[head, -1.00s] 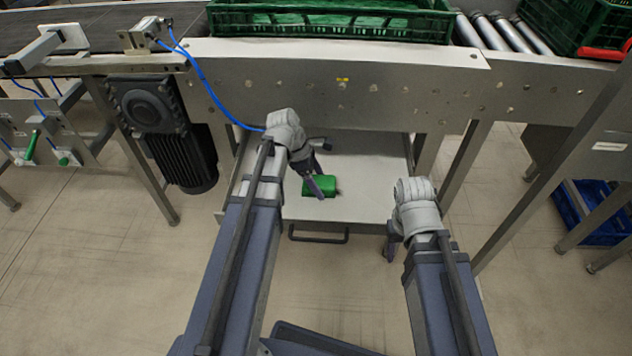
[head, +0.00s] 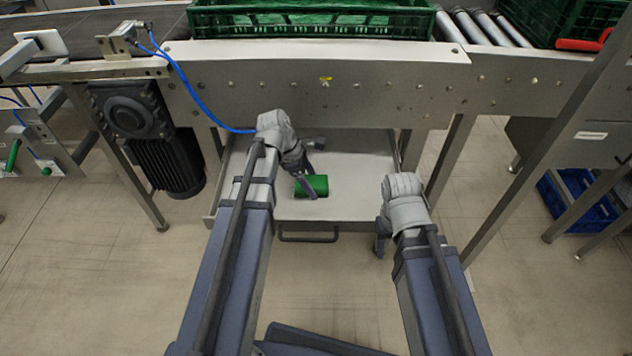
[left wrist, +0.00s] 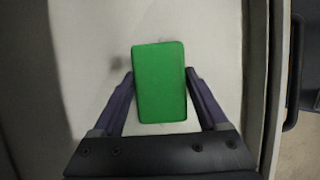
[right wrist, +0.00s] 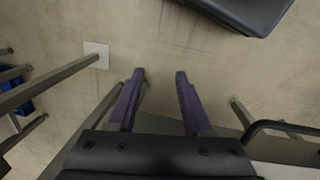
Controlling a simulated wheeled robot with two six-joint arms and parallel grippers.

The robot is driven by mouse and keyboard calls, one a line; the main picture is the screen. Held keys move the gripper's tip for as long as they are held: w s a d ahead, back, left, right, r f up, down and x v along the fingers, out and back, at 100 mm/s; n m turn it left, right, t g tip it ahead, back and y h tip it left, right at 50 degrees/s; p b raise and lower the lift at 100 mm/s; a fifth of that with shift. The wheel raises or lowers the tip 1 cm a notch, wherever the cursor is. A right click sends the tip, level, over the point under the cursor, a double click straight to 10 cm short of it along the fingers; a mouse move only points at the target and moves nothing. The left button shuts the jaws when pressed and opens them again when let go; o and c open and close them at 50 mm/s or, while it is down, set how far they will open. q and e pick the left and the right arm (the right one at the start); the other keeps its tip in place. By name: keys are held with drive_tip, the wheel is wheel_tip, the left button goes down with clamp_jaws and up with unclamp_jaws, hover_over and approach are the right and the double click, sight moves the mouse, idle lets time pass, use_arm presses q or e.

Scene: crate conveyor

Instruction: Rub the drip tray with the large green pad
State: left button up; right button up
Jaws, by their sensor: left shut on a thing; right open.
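The large green pad (head: 317,186) lies flat-looking in the pale drip tray (head: 355,165), a shallow tray pulled out beneath the conveyor. My left gripper (head: 306,181) reaches down over the tray and is shut on the pad. In the left wrist view the pad (left wrist: 159,85) sits between the two fingers, over the tray floor (left wrist: 215,45). A dark smudge shows on the floor left of the pad. Whether the pad touches the floor I cannot tell. My right gripper (head: 381,245) is open and empty, to the right of the tray's front; its fingers (right wrist: 160,74) are apart over bare floor.
The conveyor frame (head: 300,90) spans above the tray, with a green crate (head: 310,22) on top. A black motor (head: 165,160) and a blue hose (head: 190,90) are at the left. The tray's handle (head: 308,238) faces me. A blue crate (head: 585,205) stands at the right.

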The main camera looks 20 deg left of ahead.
use_arm(q)
drive_tip(key=shift+s+a, duration=0.15)
drive_tip(key=shift+a, duration=0.4)
drive_tip(key=shift+s+a, duration=0.15)
drive_tip(key=shift+a, duration=0.4)
wheel_tip(320, 180, up, 6)
drive_tip(key=p, duration=0.6)
drive_tip(key=shift+r, duration=0.1)
wheel_tip(320, 180, up, 3)
drive_tip(key=p, duration=0.3)
